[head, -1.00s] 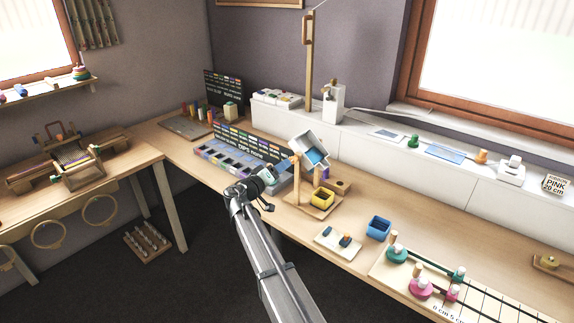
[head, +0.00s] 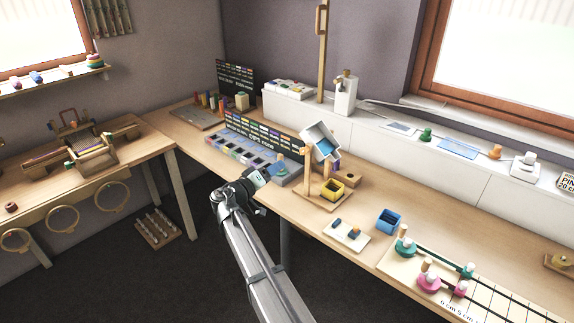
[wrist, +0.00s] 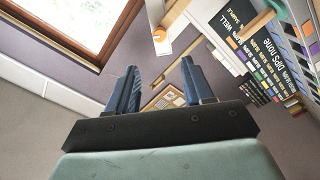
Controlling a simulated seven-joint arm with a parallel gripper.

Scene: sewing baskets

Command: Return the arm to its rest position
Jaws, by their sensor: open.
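My gripper (head: 262,176) is in front of the long table, close to the near edge of the compartment tray (head: 240,153) in the head view. It looks apart from the tray, though the exact gap is hard to judge. In the wrist view my gripper (wrist: 160,88) shows two blue fingers spread wide, with nothing between them. The wrist camera looks towards the wall, the window and the dark label boards (wrist: 262,62).
A blue bin (head: 388,221) and a white board (head: 347,235) lie further right. Dark floor (head: 190,270) is open to the left.

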